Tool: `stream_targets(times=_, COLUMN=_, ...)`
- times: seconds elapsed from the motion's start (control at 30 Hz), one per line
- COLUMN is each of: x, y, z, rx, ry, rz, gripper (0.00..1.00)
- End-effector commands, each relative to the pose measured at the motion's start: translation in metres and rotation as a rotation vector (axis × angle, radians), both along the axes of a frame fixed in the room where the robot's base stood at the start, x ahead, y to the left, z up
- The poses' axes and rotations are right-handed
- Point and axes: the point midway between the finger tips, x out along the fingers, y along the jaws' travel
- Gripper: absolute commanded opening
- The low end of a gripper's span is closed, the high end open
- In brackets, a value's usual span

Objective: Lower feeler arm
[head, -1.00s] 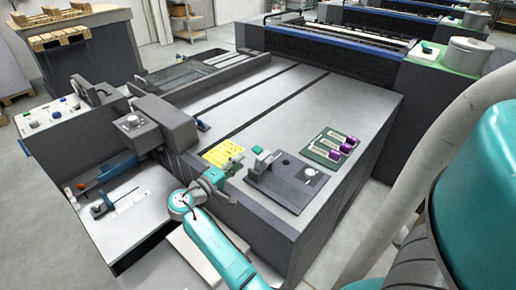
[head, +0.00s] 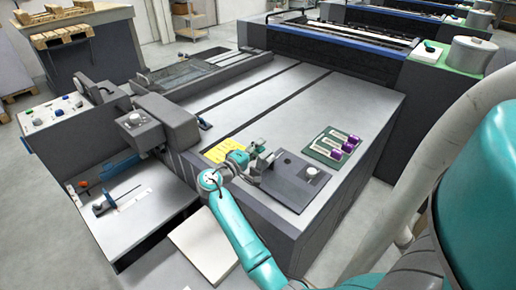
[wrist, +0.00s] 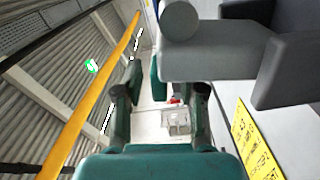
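The feeler arm appears to be the grey bar (wrist: 225,62) with a round roller (wrist: 180,20) at its end, large and close at the top of the wrist view. It joins a dark upright block (wrist: 288,60). In the head view the device has a dark base plate (head: 290,188) with a round knob (head: 312,171); the arm itself is hard to separate from my gripper there. My gripper (head: 262,158) is at the plate's left edge. In the wrist view its fingers (wrist: 160,108) are apart with nothing held; the bar covers part of the right finger. Contact cannot be told.
A yellow printed sheet (head: 222,150) lies left of the plate. A green board with purple-ended pieces (head: 331,144) lies behind it on the right. A dark machine block (head: 165,118) stands left. The middle grey tabletop (head: 300,100) is clear.

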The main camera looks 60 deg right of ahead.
Motion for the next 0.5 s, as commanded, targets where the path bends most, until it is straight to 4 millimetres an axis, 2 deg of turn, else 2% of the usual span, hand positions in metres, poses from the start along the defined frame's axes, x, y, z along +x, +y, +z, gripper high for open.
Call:
stream_targets(times=0.03, x=0.0, y=0.0001, z=0.0001, rx=0.0, ry=0.0, rz=0.0, gripper=0.32)
stream_targets(times=0.17, x=0.0, y=0.0002, z=0.0001, rx=0.0, ry=0.0, rz=0.0, gripper=0.0)
stream_targets(times=0.5, x=-0.0004, y=0.0003, z=0.0, rx=-0.001, ry=-0.005, rz=0.0, gripper=0.0)
